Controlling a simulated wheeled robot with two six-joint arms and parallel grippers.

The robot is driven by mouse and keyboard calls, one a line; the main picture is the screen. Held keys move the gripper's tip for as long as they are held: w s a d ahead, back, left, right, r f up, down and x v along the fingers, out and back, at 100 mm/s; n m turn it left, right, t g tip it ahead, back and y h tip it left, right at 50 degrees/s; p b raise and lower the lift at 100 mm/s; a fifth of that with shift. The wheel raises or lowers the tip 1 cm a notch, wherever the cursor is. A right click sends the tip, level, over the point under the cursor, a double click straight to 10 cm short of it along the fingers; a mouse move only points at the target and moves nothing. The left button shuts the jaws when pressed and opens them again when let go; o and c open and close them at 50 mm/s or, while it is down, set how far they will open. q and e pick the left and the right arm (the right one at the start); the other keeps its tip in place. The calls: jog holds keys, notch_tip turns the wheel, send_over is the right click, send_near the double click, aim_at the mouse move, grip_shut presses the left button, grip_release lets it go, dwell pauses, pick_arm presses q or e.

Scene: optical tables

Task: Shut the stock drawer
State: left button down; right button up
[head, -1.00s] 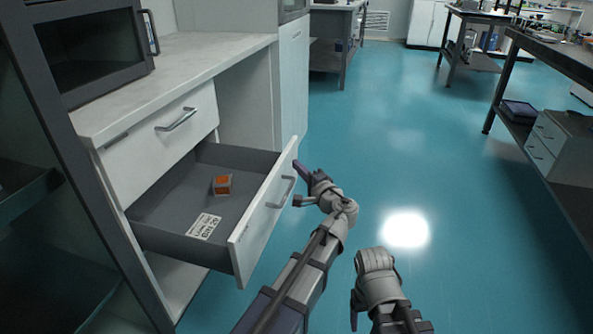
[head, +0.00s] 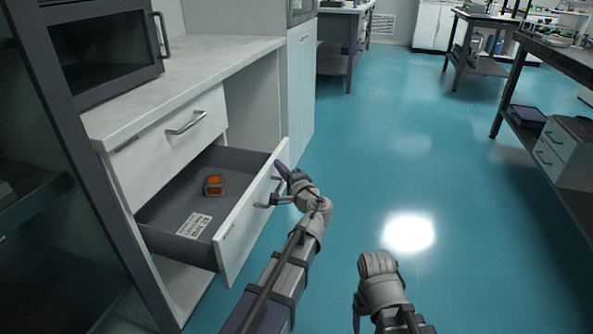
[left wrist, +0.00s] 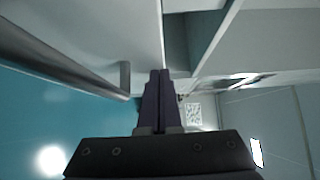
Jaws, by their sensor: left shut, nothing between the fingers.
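The stock drawer (head: 238,228) is the lower drawer of the white cabinet and stands partly open. Its grey inside shows a small orange box (head: 214,185) and a white label (head: 194,225). My left gripper (head: 281,168) is shut and empty at the drawer's front panel, by its upper far end, near the bar handle (head: 273,191). In the left wrist view its closed dark fingers (left wrist: 158,85) meet the panel's edge; I cannot tell exact contact. My right arm shows at the bottom of the head view, but its fingers do not.
A closed upper drawer (head: 165,140) sits above the open one, under the white countertop (head: 200,70). A dark-framed glass door (head: 60,130) stands at left. The blue floor (head: 380,150) to the right is clear. A bench (head: 560,70) is at far right.

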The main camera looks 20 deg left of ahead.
pick_arm(q)
jog(key=a, duration=1.9)
jog(key=shift+w+a, duration=0.2)
jog(key=shift+w, duration=0.15)
jog(key=shift+d, duration=0.15)
